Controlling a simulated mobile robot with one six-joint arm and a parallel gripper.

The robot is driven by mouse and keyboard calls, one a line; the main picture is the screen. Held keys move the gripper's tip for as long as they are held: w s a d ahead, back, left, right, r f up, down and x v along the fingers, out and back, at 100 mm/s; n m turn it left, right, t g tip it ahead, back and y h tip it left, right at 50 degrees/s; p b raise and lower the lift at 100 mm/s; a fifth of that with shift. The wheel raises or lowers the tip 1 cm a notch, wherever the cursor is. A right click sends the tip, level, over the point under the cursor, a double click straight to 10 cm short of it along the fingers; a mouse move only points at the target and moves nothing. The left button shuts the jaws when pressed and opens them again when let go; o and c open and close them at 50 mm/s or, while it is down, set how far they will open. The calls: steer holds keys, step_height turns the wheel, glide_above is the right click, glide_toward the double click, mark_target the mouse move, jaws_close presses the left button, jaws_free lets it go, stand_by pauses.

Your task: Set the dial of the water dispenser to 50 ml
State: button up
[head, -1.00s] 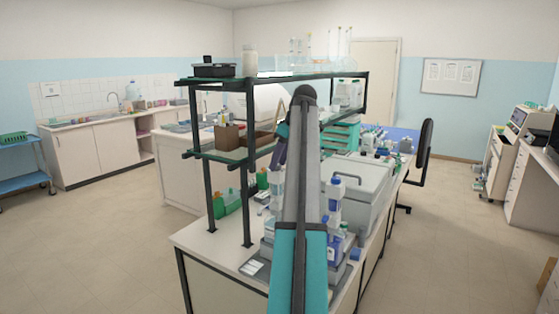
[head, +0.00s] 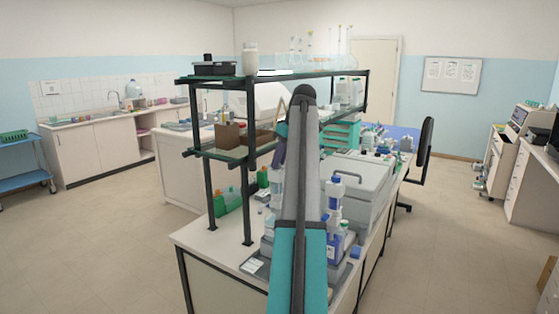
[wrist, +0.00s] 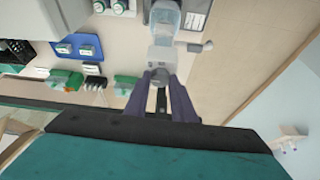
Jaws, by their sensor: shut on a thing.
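A dispenser bottle with a clear body and a pale grey head (wrist: 163,56) shows at the top middle of the wrist view. I take it to be the water dispenser. My gripper (wrist: 161,78) has its two dark purple fingers on either side of the near end of that head. It is shut on what looks like the dial, whose scale I cannot read. In the head view, my gripper (head: 278,160) is beside my arm, just above a pale dispenser (head: 276,192) partly hidden by the arm.
A blue-capped dispenser bottle (head: 336,195) stands right of my arm. A two-level shelf rack (head: 249,165) rises at left, with green containers (head: 227,202) behind its posts. A large grey box (head: 358,180) stands farther right. The wrist view shows a blue tray (wrist: 77,47).

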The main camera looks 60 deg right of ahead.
steer(key=shift+a, duration=0.1)
steer(key=m, duration=0.1)
steer(key=m+h, duration=0.1)
steer(key=m, duration=0.2)
steer(key=shift+a+m+g+h, duration=0.25)
steer(key=shift+m+g+h, duration=0.05)
steer(key=shift+m+h, duration=0.1)
steer(key=m+g+h+p, duration=0.1)
steer(key=m, duration=0.3)
steer(key=shift+w+a, duration=0.1)
steer(key=shift+w, duration=0.1)
steer(key=m, duration=0.2)
steer(key=m+g+h, duration=0.1)
steer(key=m, duration=0.1)
steer(key=shift+w+m+g, duration=0.15)
steer(key=shift+m+g, duration=0.15)
steer(key=shift+w+m+g, duration=0.15)
steer(key=shift+m+g, duration=0.55)
steer(key=shift+m, duration=1.3)
steer(key=o, duration=1.1)
steer(key=shift+c, duration=0.2)
steer(key=shift+h, duration=0.3)
